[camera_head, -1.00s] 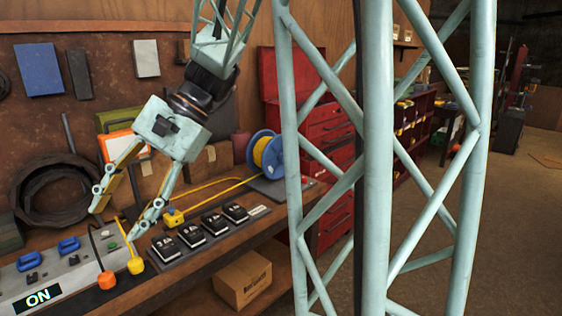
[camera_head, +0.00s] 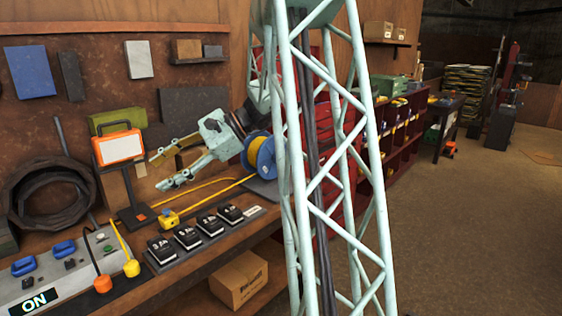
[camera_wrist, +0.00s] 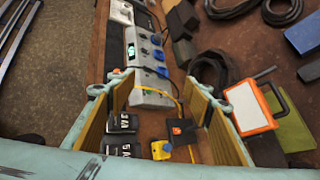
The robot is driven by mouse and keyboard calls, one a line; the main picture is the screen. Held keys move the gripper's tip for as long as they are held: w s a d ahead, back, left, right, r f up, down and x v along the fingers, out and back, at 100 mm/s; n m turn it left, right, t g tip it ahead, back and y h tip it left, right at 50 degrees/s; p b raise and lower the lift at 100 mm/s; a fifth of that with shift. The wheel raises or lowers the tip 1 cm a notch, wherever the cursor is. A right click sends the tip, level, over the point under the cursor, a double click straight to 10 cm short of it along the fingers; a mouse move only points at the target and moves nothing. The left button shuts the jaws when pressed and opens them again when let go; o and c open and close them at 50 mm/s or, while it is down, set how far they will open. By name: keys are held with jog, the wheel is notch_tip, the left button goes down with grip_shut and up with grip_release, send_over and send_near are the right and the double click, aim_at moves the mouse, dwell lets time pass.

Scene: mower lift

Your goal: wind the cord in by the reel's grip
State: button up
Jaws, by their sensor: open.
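The reel (camera_head: 259,155) has blue flanges with yellow cord wound between them and stands at the right end of the bench. Its crank grip cannot be made out. The loose yellow cord (camera_head: 208,192) runs left along the bench towards a small yellow block (camera_head: 168,218), which also shows in the wrist view (camera_wrist: 161,150). My gripper (camera_head: 159,172) is open and empty. It is held above the bench and points left, away from the reel; its wrist is just behind and left of the reel. The reel is not in the wrist view.
An orange-framed lamp (camera_head: 118,148) stands left of my fingertips. Black weight-like blocks (camera_head: 187,237) line the bench front. A grey panel (camera_head: 62,272) with blue switches lies at the left. A red cabinet (camera_head: 322,150) stands behind my lattice column.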

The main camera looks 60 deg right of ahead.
aim_at(269, 155)
jog(key=w+d+f+m+t+h+p, duration=0.1)
jog(key=d+f+m+t, duration=0.15)
jog(key=d, duration=0.85)
jog(key=w+d+f+m+t+h, duration=0.1)
jog(key=d+f+m+t+h, duration=0.15)
jog(key=d, duration=0.85)
jog(key=w+d+f+m+t+p, duration=0.1)
jog(key=d+f+m+t, duration=0.2)
jog(key=d, duration=0.8)
jog(key=s+d+f+m+h, duration=0.2)
jog(key=s+d+f+m, duration=0.1)
jog(key=d, duration=0.6)
jog(key=s+d+f+m+t+h, duration=0.1)
jog(key=s+d+f+m+h, duration=0.2)
jog(key=d, duration=0.7)
jog(key=s+d+f+m+h+p, duration=0.1)
jog(key=s+d+f+m+h, duration=0.2)
jog(key=s+d+f, duration=0.3)
jog(key=s+d, duration=0.1)
jog(key=d, duration=0.2)
jog(key=shift+s+d+t, duration=0.2)
jog(key=shift+s+t, duration=0.1)
jog(key=shift+s, duration=0.1)
jog(key=shift+w+h, duration=0.1)
jog(key=shift+h, duration=0.15)
